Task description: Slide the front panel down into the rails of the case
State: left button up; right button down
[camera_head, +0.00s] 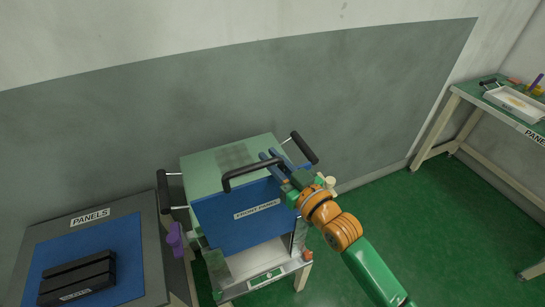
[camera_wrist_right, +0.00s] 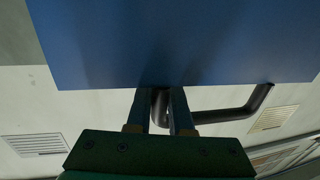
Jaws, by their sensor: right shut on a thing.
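The blue front panel (camera_head: 235,222) has a white label and a black bar handle (camera_head: 250,174) along its top. It hangs across the upper front of the case (camera_head: 205,165), which has a pale green top and black side handles. Below the panel, the case's pale front opening (camera_head: 262,262) shows. Whether the panel's edges sit in the rails is hard to tell. My right gripper (camera_head: 272,164) is shut on the panel's handle near its right end. In the right wrist view, the fingers (camera_wrist_right: 160,110) close around the handle (camera_wrist_right: 225,112) beside the blue panel (camera_wrist_right: 170,45). My left gripper is not in view.
A bench marked PANELS (camera_head: 40,240) at the left holds a blue mat (camera_head: 100,235) with a dark panel stack (camera_head: 78,280). A purple piece (camera_head: 175,238) is left of the case. Another bench (camera_head: 450,93) with a white tray (camera_head: 510,103) stands far right. Green floor between is clear.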

aim_at(280, 203)
jog(key=shift+f+b, duration=5.35)
jog(key=shift+f, duration=1.5)
jog(key=shift+r, duration=0.1)
jog(key=shift+r+p, duration=0.15)
jog(key=shift+p, duration=0.25)
jog(key=c, duration=1.2)
grip_release()
jog(key=shift+s+p, duration=0.2)
jog(key=shift+p, duration=0.1)
jog(key=shift+f, duration=0.2)
jog(key=shift+r, duration=0.2)
